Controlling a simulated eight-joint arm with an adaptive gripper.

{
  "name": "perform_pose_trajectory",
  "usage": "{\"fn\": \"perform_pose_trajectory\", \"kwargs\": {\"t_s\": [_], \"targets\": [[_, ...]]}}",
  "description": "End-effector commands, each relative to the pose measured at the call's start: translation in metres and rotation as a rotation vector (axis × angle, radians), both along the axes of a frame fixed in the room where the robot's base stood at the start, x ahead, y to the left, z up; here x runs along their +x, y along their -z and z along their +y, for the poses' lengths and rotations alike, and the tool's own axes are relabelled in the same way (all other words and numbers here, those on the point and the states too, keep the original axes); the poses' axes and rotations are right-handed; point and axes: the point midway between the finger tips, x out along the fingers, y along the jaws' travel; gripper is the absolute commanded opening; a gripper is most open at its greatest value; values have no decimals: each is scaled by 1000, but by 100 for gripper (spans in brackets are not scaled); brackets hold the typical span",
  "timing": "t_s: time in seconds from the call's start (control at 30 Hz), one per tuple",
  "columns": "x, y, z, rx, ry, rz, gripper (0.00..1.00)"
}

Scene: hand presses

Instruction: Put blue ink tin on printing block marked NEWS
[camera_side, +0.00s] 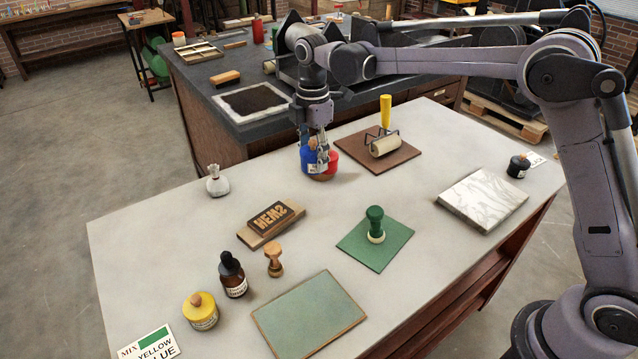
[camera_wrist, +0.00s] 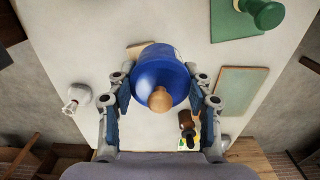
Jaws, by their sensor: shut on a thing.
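The blue ink tin (camera_side: 308,160) has a wooden knob on its lid. It fills the middle of the wrist view (camera_wrist: 158,70). My gripper (camera_side: 318,152) points down and is shut on the tin, with a finger on either side of it in the wrist view (camera_wrist: 160,92). I cannot tell for sure whether the tin is clear of the table. The printing block marked NEWS (camera_side: 276,217), its letters mirrored, lies on a wooden board left of and nearer than the tin in the side view. Its top looks bare. In the wrist view the tin mostly hides it.
A red tin (camera_side: 332,160) is right beside the blue one. A roller (camera_side: 385,146) lies on a brown board to the right. A white bottle (camera_side: 217,181), wooden stamp (camera_side: 274,261), dark bottle (camera_side: 232,275) and yellow tin (camera_side: 200,312) stand around the block. Bare table separates tin and block.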

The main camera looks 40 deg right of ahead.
Motion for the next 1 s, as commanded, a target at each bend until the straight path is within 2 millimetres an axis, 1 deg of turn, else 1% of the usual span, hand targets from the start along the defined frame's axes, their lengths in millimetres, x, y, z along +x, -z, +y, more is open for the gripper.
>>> {"fn": "perform_pose_trajectory", "kwargs": {"t_s": [0.07, 0.17, 0.5, 0.6, 0.7, 0.83, 0.93, 1.0], "targets": [[3, 1, -3, 1, 1, 0, 9], [5, 7, 5, 1, -1, 0, 9], [18, 46, 70, 0, -1, 0, 9], [21, 57, 87, 0, -1, 0, 9], [24, 64, 99, 0, 0, 0, 9], [25, 69, 106, 0, 2, 0, 9], [25, 73, 108, 0, 3, 0, 9], [25, 80, 107, 0, 3, 0, 9]]}}
